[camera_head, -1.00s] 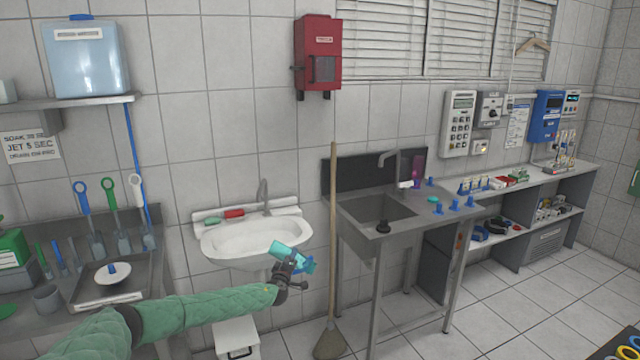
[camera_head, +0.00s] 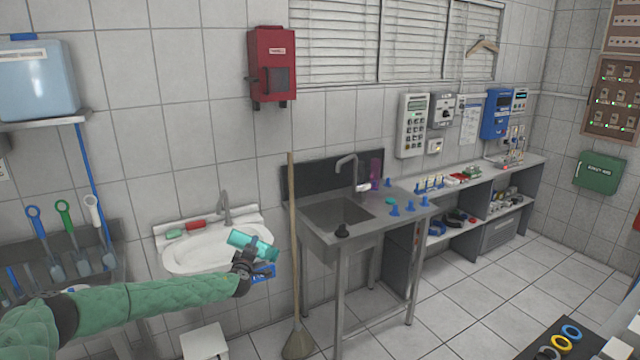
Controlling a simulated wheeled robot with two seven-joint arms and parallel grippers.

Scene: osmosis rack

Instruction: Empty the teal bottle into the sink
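The teal bottle (camera_head: 254,245) is in my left gripper (camera_head: 248,260), which is shut around it. The bottle lies tilted, close to horizontal, with its right end a little lower. In the picture it overlaps the right front rim of the white washbasin (camera_head: 195,257); whether it is over the bowl or in front of it is hard to tell. A steel sink (camera_head: 345,212) with a tap stands to the right, apart from the bottle. The bottle's opening cannot be made out. My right gripper is out of view.
A broom (camera_head: 293,220) leans upright between the washbasin and the steel sink. A white bin (camera_head: 205,342) is below the washbasin.

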